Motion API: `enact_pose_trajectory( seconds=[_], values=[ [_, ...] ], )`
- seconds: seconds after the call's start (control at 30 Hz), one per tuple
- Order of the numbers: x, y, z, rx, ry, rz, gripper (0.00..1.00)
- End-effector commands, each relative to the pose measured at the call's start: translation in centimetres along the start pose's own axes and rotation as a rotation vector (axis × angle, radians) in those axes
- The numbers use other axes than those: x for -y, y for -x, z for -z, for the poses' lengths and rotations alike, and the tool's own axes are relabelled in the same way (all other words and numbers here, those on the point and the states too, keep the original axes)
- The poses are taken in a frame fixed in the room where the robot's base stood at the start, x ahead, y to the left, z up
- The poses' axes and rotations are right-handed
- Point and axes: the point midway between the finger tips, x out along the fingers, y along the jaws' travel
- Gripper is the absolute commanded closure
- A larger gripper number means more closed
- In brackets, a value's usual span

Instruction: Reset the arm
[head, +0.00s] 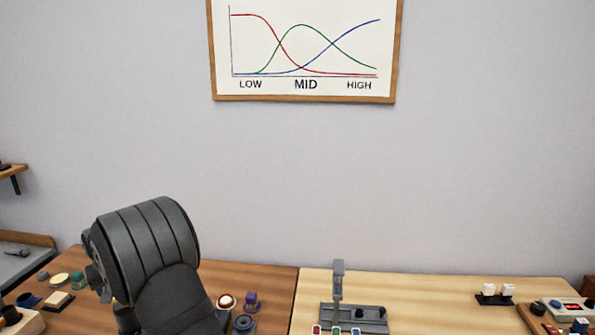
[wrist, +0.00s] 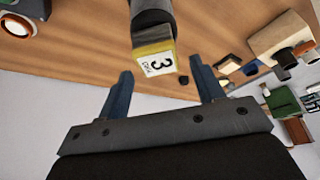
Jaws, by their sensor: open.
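My gripper (wrist: 161,66) shows in the wrist view with its two dark blue fingers spread apart. It is open. In the head view, my dark grey arm rises at the lower left, over the brown part of the table (head: 262,275). My gripper does not clearly show there.
A grey fixture with an upright post (head: 338,280) stands on the light table half (head: 430,290). A framed chart (head: 304,50) hangs on the wall.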

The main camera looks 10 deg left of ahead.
Motion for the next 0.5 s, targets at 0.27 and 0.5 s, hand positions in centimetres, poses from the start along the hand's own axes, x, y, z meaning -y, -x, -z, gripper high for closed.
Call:
enact_pose_trajectory(
  seconds=[0.27,0.5],
  values=[
    [0.01,0.48,0.19,-0.001,0.000,0.000,0.39],
    [0.00,0.11,0.01,0.001,0.000,0.000,0.39]
  ],
)
